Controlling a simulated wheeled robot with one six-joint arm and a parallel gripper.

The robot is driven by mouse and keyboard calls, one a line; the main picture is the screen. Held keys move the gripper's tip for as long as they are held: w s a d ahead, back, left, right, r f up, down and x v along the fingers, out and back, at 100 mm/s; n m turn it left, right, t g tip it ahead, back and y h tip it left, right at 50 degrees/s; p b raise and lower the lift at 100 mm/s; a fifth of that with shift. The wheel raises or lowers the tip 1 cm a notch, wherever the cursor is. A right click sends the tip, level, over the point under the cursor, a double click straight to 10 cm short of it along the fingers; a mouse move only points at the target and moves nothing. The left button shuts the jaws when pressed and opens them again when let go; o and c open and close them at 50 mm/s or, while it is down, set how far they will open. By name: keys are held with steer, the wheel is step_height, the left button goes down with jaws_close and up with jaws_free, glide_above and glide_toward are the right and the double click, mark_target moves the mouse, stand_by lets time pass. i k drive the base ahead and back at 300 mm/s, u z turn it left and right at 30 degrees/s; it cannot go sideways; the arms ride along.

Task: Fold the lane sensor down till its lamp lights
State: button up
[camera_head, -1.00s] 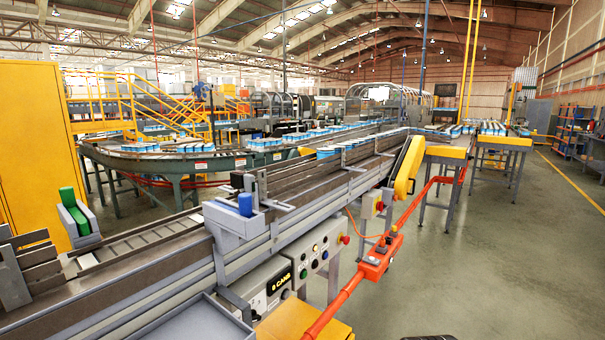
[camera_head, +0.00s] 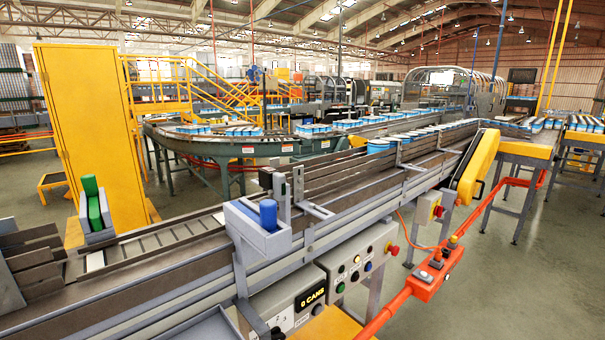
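The lane sensor is not plain to pick out. A small black box (camera_head: 265,179) beside upright grey brackets (camera_head: 298,186) at the lane's middle may be it; no lit lamp can be made out on it. Just in front, a grey housing (camera_head: 258,238) with a blue cylinder (camera_head: 268,213) is fixed to the near side of the conveyor (camera_head: 170,265). A green block (camera_head: 91,196) stands upright in a grey holder on the far side, at left. My gripper is not in view.
A control box (camera_head: 357,262) with several buttons and a can-count display (camera_head: 311,297) hang below the near rail. An orange-red rail (camera_head: 400,300) with a switch box (camera_head: 438,270) runs along the front right. A yellow cabinet (camera_head: 92,120) stands behind. Floor at right is open.

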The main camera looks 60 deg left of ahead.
mark_target(270, 179)
steer(key=i, duration=1.2)
steer(key=u, duration=1.8)
